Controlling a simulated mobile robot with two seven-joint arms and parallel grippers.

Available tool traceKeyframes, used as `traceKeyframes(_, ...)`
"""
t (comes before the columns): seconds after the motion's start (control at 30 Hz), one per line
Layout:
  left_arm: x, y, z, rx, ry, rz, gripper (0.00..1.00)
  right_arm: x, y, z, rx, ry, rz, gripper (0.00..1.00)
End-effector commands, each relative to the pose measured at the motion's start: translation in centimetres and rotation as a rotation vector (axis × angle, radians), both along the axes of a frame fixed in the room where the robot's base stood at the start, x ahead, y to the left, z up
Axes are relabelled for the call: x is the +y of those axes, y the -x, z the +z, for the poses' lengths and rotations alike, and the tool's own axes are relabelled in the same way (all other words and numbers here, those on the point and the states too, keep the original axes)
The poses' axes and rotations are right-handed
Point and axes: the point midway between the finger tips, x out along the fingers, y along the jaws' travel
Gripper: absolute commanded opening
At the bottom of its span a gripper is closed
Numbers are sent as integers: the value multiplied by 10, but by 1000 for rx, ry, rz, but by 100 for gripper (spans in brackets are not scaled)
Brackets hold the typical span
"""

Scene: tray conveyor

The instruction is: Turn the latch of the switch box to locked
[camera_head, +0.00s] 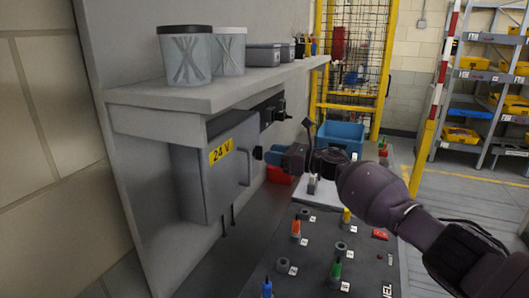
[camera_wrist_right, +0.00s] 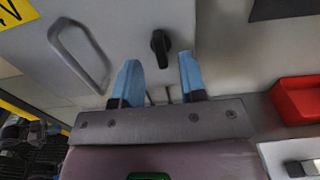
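The switch box (camera_head: 200,185) is a grey wall box with a yellow 24 V label, under the shelf at left in the head view. Its grey door (camera_wrist_right: 135,15) fills the upper part of the wrist view. The latch (camera_wrist_right: 160,44) is a small black knob, its long side running roughly up and down in that picture. It shows small in the head view (camera_head: 258,153). My right gripper (camera_wrist_right: 158,75) has two blue fingers, apart and empty, pointing at the door. The latch lies ahead of the gap between them; contact is not visible. My left gripper is out of view.
A bar handle (camera_wrist_right: 80,55) stands out from the door beside the latch. The shelf (camera_head: 205,95) with jars (camera_head: 185,55) overhangs the box. A panel (camera_head: 315,250) with several coloured pegs lies below my right arm. A red bin (camera_wrist_right: 298,100) and blue crate (camera_head: 340,135) stand nearby.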

Motion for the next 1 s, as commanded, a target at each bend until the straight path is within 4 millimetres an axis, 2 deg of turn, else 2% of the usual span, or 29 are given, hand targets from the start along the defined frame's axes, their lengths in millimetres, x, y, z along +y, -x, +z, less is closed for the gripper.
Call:
traceKeyframes(0.03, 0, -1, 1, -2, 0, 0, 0, 8, -2, 1, 1, 0, 1, 38)
traceKeyframes(0.23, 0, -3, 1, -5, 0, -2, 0, 23, -10, 0, 1, 0, 1, 38)
traceKeyframes(0.67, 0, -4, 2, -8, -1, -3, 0, 29, -12, 0, 0, 0, 1, 38)
traceKeyframes(0.9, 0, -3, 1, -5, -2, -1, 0, 29, -12, 0, 0, 0, 0, 3)
traceKeyframes(0.93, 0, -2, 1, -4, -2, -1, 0, 29, -12, 0, 0, 0, 0, 0)
traceKeyframes(1.0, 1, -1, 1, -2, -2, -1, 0, 29, -12, 0, 0, 0, 0, 0)
